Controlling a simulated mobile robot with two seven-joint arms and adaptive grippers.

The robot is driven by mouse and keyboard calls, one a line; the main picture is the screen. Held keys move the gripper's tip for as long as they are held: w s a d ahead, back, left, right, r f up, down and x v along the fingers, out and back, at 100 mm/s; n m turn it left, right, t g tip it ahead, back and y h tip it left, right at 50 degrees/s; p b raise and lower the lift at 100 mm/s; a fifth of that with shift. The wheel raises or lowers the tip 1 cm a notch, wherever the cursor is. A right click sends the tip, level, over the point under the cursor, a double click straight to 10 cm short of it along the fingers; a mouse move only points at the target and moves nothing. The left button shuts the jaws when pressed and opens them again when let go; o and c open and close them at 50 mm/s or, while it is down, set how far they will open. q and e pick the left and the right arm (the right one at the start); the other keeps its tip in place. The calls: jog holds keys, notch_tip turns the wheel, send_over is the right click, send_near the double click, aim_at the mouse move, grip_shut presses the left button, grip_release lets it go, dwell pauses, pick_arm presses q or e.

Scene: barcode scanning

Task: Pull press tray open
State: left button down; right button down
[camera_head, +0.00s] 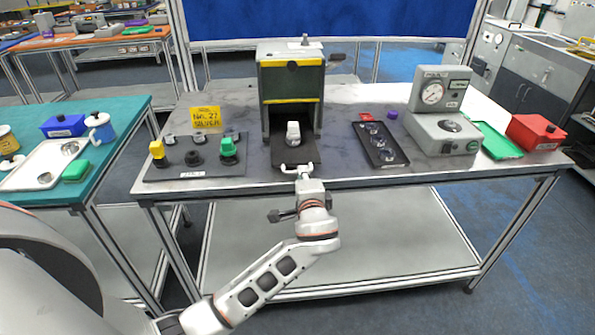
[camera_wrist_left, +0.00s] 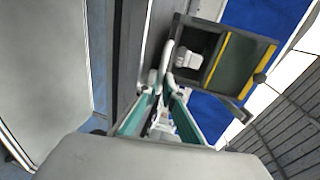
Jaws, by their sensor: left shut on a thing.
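The press (camera_head: 291,88) stands at the middle of the table, a dark box with yellow stripes and an open front. Its dark tray (camera_head: 297,155) reaches out of the opening toward the table's front edge, with a white handle (camera_head: 289,169) at its front. A small white piece (camera_head: 293,131) sits on the tray, inside the opening; it also shows in the left wrist view (camera_wrist_left: 188,59). My left gripper (camera_head: 303,174) is shut on the handle; its fingers also show in the left wrist view (camera_wrist_left: 165,92) at the handle. My right gripper is not in view.
Left of the press are a dark board (camera_head: 195,171) with several knobs and a yellow sign (camera_head: 205,117). To the right are a black parts tray (camera_head: 398,157), a gauge unit (camera_head: 440,127), a green tray (camera_head: 497,141) and a red box (camera_head: 535,131). A teal table (camera_head: 112,152) stands at left.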

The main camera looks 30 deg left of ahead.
pick_arm(q)
jog(key=shift+v, duration=0.9)
jog(key=shift+f, duration=0.25)
jog(key=c, duration=2.5)
grip_release()
jog(key=v, duration=1.2)
jog(key=shift+d, duration=0.1)
